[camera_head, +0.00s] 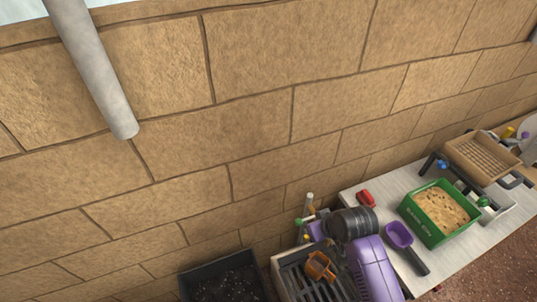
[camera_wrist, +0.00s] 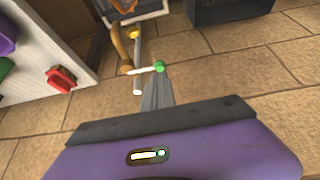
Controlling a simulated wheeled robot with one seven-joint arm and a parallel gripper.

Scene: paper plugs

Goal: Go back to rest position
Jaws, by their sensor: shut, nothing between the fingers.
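My gripper (camera_wrist: 158,70) shows in the wrist view as a grey, narrow pair of fingers reaching up from its purple body. The fingers are together and nothing is seen held between them. A green-tipped white stick shows at the fingertips, and I cannot tell whether it touches them. In the head view my purple arm and dark wrist are at the lower middle, beside the table's left end; the fingertips are hard to make out there.
A pale table (camera_head: 470,250) carries a red object (camera_head: 366,198), a purple scoop (camera_head: 398,236), a green soil tray (camera_head: 440,212) and a brown slotted tray (camera_head: 482,158). A dark soil bin (camera_head: 225,280) and an orange item (camera_head: 320,267) are lower left.

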